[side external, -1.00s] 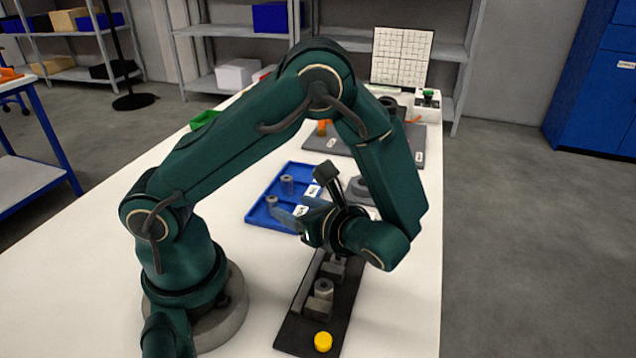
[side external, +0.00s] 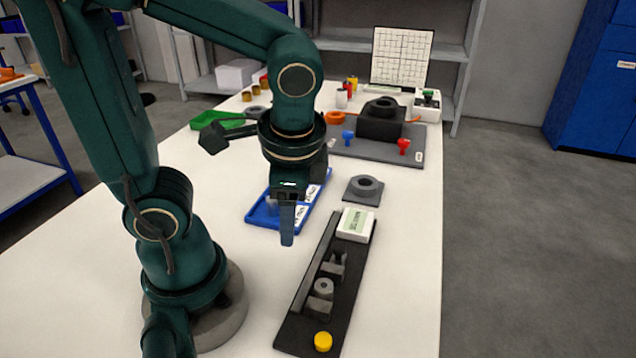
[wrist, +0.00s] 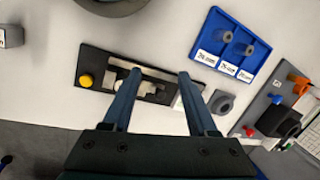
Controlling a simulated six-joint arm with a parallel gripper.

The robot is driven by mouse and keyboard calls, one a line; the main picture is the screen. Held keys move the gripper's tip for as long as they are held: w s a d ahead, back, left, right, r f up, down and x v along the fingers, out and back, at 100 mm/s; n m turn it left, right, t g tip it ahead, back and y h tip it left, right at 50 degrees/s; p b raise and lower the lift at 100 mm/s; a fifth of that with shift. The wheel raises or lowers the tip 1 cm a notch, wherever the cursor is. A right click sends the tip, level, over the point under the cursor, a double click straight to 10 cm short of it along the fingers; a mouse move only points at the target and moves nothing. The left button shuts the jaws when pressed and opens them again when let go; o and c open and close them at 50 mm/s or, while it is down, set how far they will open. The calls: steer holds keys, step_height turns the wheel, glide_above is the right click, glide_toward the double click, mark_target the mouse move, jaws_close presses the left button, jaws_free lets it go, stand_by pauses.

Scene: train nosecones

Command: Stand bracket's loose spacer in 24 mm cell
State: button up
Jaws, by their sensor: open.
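A grey ring-shaped spacer (side external: 323,288) sits between grey blocks on the black fixture board (side external: 300,337). In the wrist view the board (wrist: 95,57) lies beyond my fingers, which partly cover it; the spacer is hard to make out there. The blue tray (wrist: 262,50) has a row of white size labels, too small to read surely, and two grey spacers, one on the left (wrist: 225,37) and one further right (wrist: 249,50). In the side view my gripper hides much of the tray (side external: 262,217). My gripper (wrist: 155,73) is open, empty and raised above the table.
A yellow button (side external: 323,341) is at the board's near end, and a white display box (side external: 356,224) at its far end. A grey ringed block (side external: 363,189) stands beyond. A dark plate (side external: 350,147) with a black block and coloured pegs lies further back. A green bin (side external: 222,119) is back left.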

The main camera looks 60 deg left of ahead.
steer(key=shift+w+d+r+n+t+h, duration=0.15)
steer(key=shift+d+r+n+t+h, duration=0.35)
steer(key=shift+r+n+t, duration=0.3)
steer(key=shift+w+d+r+n+t+h, duration=0.1)
steer(key=shift+d+r+n+t+h, duration=0.4)
steer(key=shift+n+t, duration=0.5)
steer(key=shift+w+d+r+n+t+h, duration=0.15)
steer(key=shift+d+r+n+t+h, duration=0.3)
steer(key=shift+r+n+t, duration=0.4)
